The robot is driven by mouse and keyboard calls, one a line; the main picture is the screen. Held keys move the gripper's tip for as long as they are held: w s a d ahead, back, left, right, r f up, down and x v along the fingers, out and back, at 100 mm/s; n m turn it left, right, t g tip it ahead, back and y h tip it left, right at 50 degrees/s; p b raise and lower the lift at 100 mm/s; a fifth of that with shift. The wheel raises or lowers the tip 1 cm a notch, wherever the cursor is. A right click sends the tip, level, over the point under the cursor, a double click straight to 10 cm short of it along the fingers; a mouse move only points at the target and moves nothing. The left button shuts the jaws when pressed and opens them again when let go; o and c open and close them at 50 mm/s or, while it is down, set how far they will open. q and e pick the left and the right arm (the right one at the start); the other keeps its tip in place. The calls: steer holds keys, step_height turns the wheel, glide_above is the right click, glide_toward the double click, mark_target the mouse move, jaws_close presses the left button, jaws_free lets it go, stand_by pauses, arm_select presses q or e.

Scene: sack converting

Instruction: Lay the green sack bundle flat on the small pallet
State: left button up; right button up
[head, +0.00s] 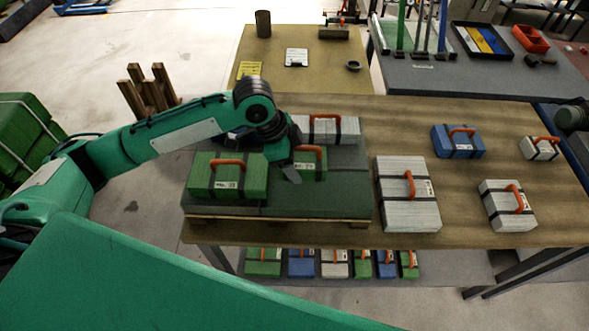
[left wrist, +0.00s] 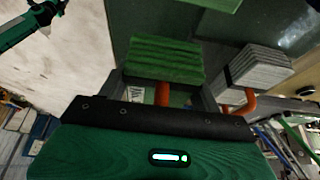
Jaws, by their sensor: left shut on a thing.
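My left gripper (head: 291,170) is over the small pallet, shut on the orange handle of a green sack bundle (head: 315,168), whose left part it hides. In the left wrist view this green bundle (left wrist: 165,60) is beyond the gripper (left wrist: 163,93), its handle between the fingers. I cannot tell whether the bundle touches the pallet. The small pallet (head: 290,207) has a dark green top and wooden slats. Another green bundle (head: 228,177) lies on its front left. A grey-white bundle (head: 328,129) is at its back right and also shows in the left wrist view (left wrist: 260,66). My right gripper is not in view.
On the wooden table (head: 470,210), right of the pallet, are a large white bundle (head: 408,195), a blue bundle (head: 458,141) and two small white bundles (head: 508,205). Several bundles stand on the lower shelf (head: 440,270). Wooden posts (head: 148,92) stand at the left.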

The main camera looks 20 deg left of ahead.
arm_select(q)
steer(key=shift+f+p, duration=0.4)
steer(key=shift+f, duration=2.25)
steer(key=shift+f, duration=0.1)
steer(key=o, duration=1)
steer(key=shift+a+r, duration=0.1)
steer(key=shift+r, duration=0.2)
steer(key=b+v, duration=0.2)
steer(key=v, duration=0.9)
steer(key=shift+s+a+r, duration=0.1)
steer(key=shift+a+r, duration=0.05)
steer(key=shift+r, duration=0.15)
